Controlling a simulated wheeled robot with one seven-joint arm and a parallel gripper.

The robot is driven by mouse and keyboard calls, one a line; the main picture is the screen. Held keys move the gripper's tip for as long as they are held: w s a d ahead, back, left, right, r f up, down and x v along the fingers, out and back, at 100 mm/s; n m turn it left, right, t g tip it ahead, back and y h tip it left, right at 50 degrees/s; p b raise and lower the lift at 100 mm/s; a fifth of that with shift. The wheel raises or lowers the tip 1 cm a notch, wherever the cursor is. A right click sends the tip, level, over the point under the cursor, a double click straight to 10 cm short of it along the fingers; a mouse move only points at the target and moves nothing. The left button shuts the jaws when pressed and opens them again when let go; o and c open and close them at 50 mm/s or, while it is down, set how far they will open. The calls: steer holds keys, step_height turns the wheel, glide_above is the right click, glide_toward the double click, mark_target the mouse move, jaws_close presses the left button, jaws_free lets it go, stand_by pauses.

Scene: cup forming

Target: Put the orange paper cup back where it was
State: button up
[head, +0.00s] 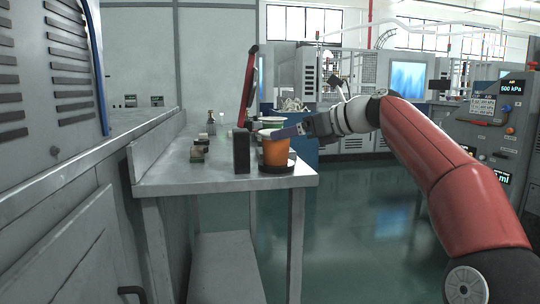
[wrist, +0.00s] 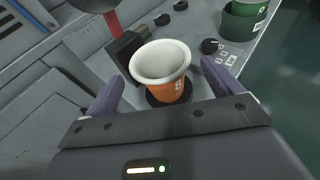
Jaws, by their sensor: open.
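The orange paper cup (head: 276,153) with a white rim stands upright at the near end of the grey metal bench. Its base is on a black round disc (head: 289,168). In the wrist view the cup (wrist: 172,91) sits between the two purple-grey fingers of my gripper (wrist: 162,74), and part of the disc (wrist: 153,100) shows around its base. My gripper is open, with a finger on each side of the cup and a visible gap on the right. In the head view my gripper (head: 284,132) reaches in from the right at the cup's upper part.
A black upright box (head: 242,153) stands just left of the cup; it also shows in the wrist view (wrist: 128,47). A green cup (wrist: 243,20) stands beyond, near black knobs. The bench's right edge is close; open floor lies beyond.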

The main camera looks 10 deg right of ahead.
mark_target(276, 150)
steer(key=x, duration=0.5)
steer(key=shift+w+a+f, duration=0.15)
steer(key=shift+a+f, duration=0.05)
steer(key=shift+f, duration=0.1)
steer(key=c, duration=1.1)
steer(key=shift+r, duration=0.15)
